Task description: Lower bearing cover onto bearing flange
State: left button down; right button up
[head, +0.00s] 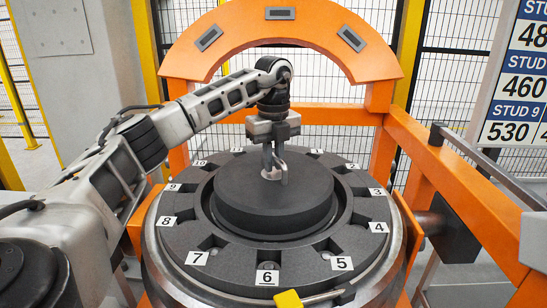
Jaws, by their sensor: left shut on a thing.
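The bearing cover (275,213) is a thick dark round disc with a small metal handle on top. It is level and centred within the bearing flange (215,258), a dark ring with numbered white tags and notches around its rim. A dark gap shows around the cover. I cannot tell whether its underside touches the flange. My left gripper (273,170) points down over the middle of the cover and is shut on its handle. The fingers partly hide the handle. My right gripper is not in view.
An orange gantry arch (282,28) stands behind the flange, with orange beams (455,190) at the right. A stud number board (515,85) is at the upper right. Mesh fencing stands behind.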

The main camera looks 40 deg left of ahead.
pick_arm(q)
jog(key=c, duration=1.4)
grip_release()
jog(key=shift+o, duration=0.2)
notch_tip(320, 180, up, 16)
jog(key=p, duration=0.3)
jog(key=shift+p, duration=0.4)
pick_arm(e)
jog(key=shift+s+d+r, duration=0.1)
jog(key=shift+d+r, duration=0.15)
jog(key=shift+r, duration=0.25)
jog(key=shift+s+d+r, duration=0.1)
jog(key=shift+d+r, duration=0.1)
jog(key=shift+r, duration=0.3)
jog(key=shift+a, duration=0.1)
